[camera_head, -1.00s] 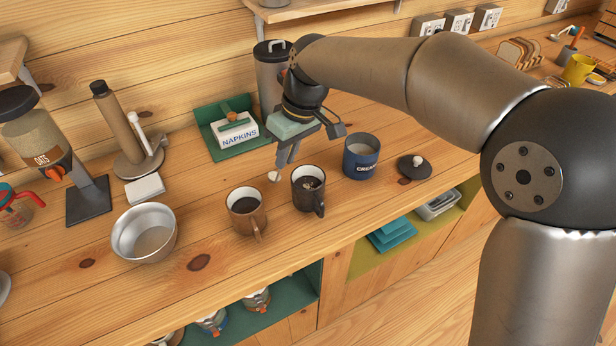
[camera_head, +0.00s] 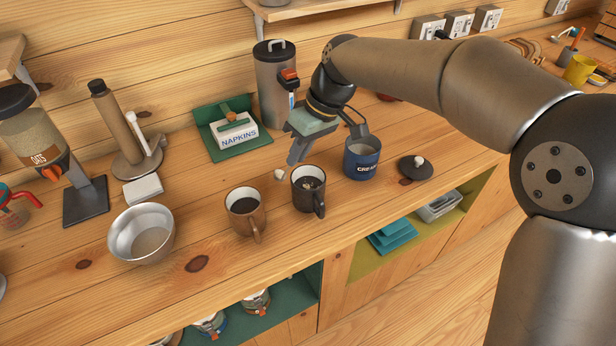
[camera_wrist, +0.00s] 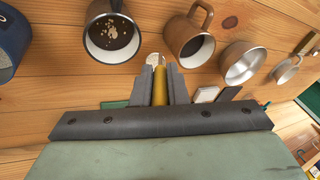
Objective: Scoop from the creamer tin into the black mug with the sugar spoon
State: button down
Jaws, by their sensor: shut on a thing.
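My gripper (camera_head: 294,158) is shut on the sugar spoon, whose gold handle (camera_wrist: 160,86) shows between the fingers in the wrist view. The spoon's pale bowl end (camera_head: 280,174) hangs low, behind and left of the black mug. The black mug (camera_head: 308,198) stands upright with pale clumps on its dark contents; it also shows in the wrist view (camera_wrist: 94,14). The blue creamer tin (camera_head: 361,167) stands open to the mug's right, with pale powder inside. It shows partly at the wrist view's left edge (camera_wrist: 12,32). I cannot tell whether the spoon carries powder.
A brown mug (camera_head: 246,216) stands close left of the black mug. A metal bowl (camera_head: 143,234) is farther left. The tin's dark lid (camera_head: 415,168) lies to its right. A napkin holder (camera_head: 233,132) and a tall grey dispenser (camera_head: 275,85) stand behind.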

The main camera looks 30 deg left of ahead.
jog(key=shift+w+d+f+g, duration=0.1)
jog(key=shift+w+d+g, duration=0.25)
jog(key=shift+w, duration=0.1)
jog(key=shift+w+d+r+y+b, duration=0.2)
jog(key=shift+w+d+y+b, duration=0.1)
jog(key=shift+w+d+y, duration=0.25)
jog(key=shift+g, duration=0.25)
jog(key=shift+w+d+r+g+y, duration=0.25)
jog(key=shift+w+d+r+g, duration=0.05)
jog(key=shift+w+d, duration=0.25)
jog(key=shift+w+f+b, duration=0.15)
jog(key=shift+f+b, duration=0.15)
jog(key=shift+f, duration=0.05)
jog(key=shift+w+d+f+g+y, duration=0.1)
jog(key=shift+d+f+g+y, duration=0.05)
jog(key=shift+g+y, duration=0.15)
jog(key=shift+w+d+f+b, duration=0.1)
jog(key=shift+d+f+b, duration=0.05)
jog(key=shift+f+b, duration=0.15)
jog(key=shift+w+d+f+g+y+b, duration=0.2)
jog(key=shift+w+f+g+y+b, duration=0.1)
jog(key=shift+f+g+y+b, duration=0.1)
